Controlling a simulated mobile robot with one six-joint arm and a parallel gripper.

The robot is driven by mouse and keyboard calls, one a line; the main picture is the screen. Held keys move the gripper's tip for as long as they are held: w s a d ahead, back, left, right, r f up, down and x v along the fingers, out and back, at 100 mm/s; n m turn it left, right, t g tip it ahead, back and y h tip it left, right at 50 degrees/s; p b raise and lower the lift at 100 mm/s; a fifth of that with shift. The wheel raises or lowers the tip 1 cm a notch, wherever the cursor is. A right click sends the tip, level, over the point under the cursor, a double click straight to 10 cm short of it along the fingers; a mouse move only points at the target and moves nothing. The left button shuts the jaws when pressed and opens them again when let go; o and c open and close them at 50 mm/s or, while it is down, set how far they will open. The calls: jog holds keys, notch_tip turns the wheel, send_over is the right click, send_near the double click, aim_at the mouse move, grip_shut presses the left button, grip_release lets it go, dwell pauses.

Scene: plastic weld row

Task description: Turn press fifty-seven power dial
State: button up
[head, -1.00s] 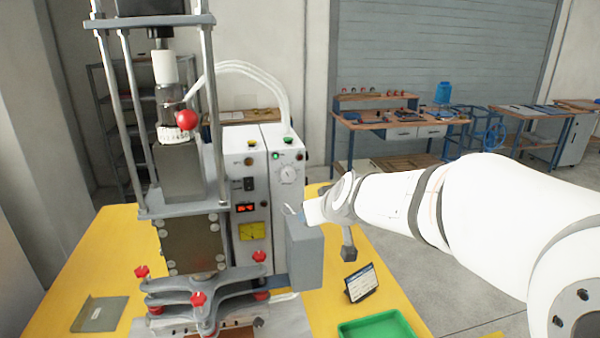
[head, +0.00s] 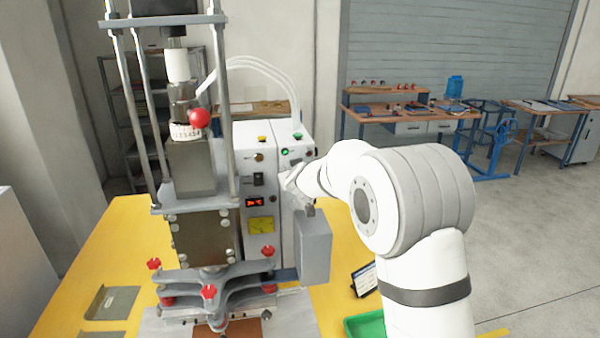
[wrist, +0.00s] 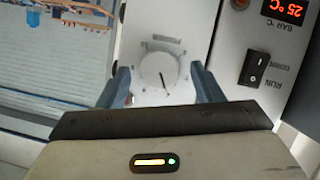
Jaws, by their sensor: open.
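The power dial (wrist: 165,70) is a round white knob with a dark pointer line on a pale panel, upside down in the wrist view. My gripper (wrist: 160,68) is open, with one blue-grey finger at each side of the dial in that view and a gap on both sides. I cannot tell how far the fingertips are from the panel. In the head view my gripper (head: 291,181) is in front of the right-hand white control box (head: 287,228) and hides the dial.
The press (head: 190,165) with its red ball lever (head: 200,118) stands left of the control boxes. A grey box (head: 314,245) sits just below my gripper. A black rocker switch (wrist: 256,68) and red display (wrist: 284,10) are beside the dial. A green tray (head: 362,326) lies at front right.

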jog(key=shift+w+f, duration=0.2)
jog(key=shift+w, duration=0.2)
jog(key=c, duration=1)
